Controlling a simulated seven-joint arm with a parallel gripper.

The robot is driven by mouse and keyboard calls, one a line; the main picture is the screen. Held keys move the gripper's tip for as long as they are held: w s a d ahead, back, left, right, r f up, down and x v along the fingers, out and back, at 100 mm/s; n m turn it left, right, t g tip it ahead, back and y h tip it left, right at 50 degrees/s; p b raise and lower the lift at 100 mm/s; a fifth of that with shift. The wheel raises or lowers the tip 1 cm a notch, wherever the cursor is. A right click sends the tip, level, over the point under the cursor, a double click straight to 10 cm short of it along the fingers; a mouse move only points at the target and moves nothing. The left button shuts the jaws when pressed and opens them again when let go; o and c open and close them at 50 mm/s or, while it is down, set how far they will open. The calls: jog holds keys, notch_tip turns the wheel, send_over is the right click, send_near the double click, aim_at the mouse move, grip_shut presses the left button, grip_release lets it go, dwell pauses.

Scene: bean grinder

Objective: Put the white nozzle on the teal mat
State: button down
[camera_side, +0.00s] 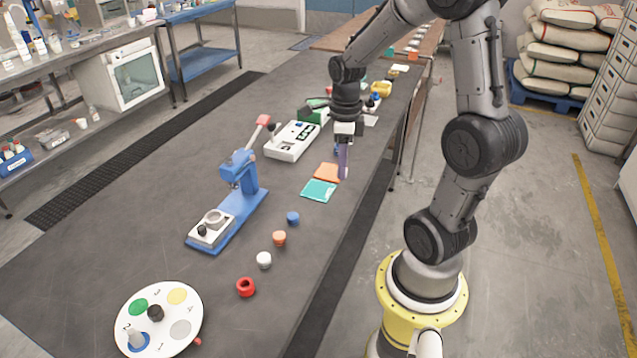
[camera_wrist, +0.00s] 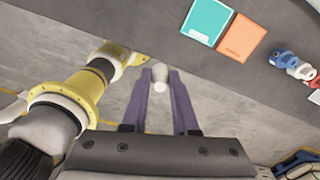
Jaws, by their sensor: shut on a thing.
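The white nozzle (camera_wrist: 160,74) is between the tips of my gripper's two purple fingers in the wrist view. My gripper (camera_wrist: 161,78) is shut on it. In the side view my gripper (camera_side: 343,163) is above the table's right part, by the orange mat, and the nozzle cannot be made out there. The teal mat (camera_side: 318,190) lies flat and bare on the table, nearer the camera than the orange mat (camera_side: 327,172). Both also show in the wrist view, the teal mat (camera_wrist: 207,20) left of the orange mat (camera_wrist: 242,37).
A blue press (camera_side: 240,190) stands left of the mats. Blue, orange, white and red caps (camera_side: 279,238) form a row toward a round white disc (camera_side: 158,320). A white device (camera_side: 292,141) stands behind. The table's right edge is close to the mats.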

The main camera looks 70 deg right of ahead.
jog(key=w+d+f, duration=0.3)
jog(key=w+d, duration=0.1)
jog(key=w, duration=0.1)
send_over(318, 190)
jog(key=f, duration=0.5)
jog(key=shift+s+f, duration=0.1)
jog(key=shift+s, duration=0.1)
jog(key=shift+w+f, duration=0.15)
jog(key=shift+f, duration=1.55)
jog(key=shift+f, duration=0.15)
jog(key=c, duration=0.7)
grip_release()
